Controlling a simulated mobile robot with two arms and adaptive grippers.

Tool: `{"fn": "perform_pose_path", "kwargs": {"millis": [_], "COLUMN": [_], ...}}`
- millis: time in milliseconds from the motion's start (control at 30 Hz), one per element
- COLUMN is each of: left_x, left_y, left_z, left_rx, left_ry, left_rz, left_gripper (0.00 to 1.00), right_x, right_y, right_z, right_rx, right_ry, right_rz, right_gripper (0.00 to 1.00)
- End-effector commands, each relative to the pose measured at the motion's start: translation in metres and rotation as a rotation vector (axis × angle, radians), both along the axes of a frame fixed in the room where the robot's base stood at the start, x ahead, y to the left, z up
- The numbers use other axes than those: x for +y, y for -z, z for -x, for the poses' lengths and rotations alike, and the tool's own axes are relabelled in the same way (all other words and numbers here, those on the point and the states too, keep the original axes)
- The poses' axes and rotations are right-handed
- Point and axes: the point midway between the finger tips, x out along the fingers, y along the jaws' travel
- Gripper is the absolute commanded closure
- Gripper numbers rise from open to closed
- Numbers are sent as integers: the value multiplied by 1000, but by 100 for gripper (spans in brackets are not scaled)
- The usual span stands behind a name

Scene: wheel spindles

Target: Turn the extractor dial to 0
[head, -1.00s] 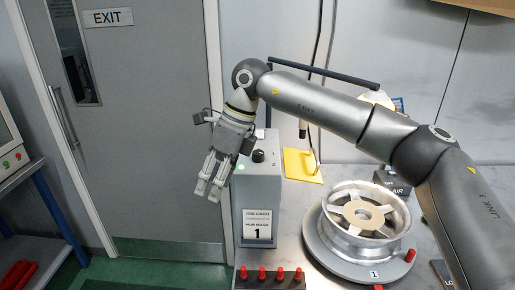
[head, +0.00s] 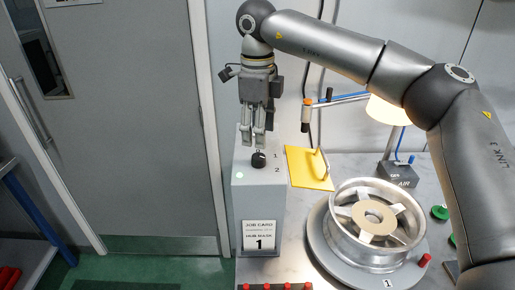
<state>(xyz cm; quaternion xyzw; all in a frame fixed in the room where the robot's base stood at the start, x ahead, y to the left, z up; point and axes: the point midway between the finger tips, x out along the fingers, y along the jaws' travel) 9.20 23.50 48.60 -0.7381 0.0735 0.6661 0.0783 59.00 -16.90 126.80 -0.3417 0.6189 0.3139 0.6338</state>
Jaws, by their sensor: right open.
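The extractor dial (head: 258,160) is a small black knob on the sloping top of a grey box (head: 244,200). The marks 1 and 2 show to its right. A 0 mark does not show, and I cannot tell where the dial points. My right gripper (head: 258,143) is open and points down, its fingertips just above and behind the dial in the picture. I cannot tell whether they touch it. My left gripper is not in view.
A yellow pad (head: 309,168) lies to the right. A silver wheel (head: 343,233) sits on a round turntable. Red pegs (head: 287,287) line the front. A lit lamp (head: 388,110) stands behind.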

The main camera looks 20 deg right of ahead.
Motion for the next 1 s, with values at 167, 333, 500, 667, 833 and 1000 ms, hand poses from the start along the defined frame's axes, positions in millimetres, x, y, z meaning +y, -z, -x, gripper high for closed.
{"fn": "perform_pose_path", "kwargs": {"millis": [167, 333, 500, 667, 833, 1000], "left_x": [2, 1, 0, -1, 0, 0], "left_y": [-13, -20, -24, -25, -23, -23], "left_z": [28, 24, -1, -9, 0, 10], "left_rx": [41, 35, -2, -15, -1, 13], "left_ry": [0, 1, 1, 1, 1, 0], "left_rz": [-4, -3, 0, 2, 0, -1], "left_gripper": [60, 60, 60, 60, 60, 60], "right_x": [-1, -2, -2, -2, -2, -2], "right_y": [33, 58, 70, 72, 72, 72], "right_z": [-1, -2, -3, -3, -3, -3], "right_rx": [4, 3, 0, -1, -1, -1], "right_ry": [0, 1, 1, 1, 1, 1], "right_rz": [2, 0, -1, -1, -1, -1], "right_gripper": [48, 48, 48, 48, 54, 76]}}
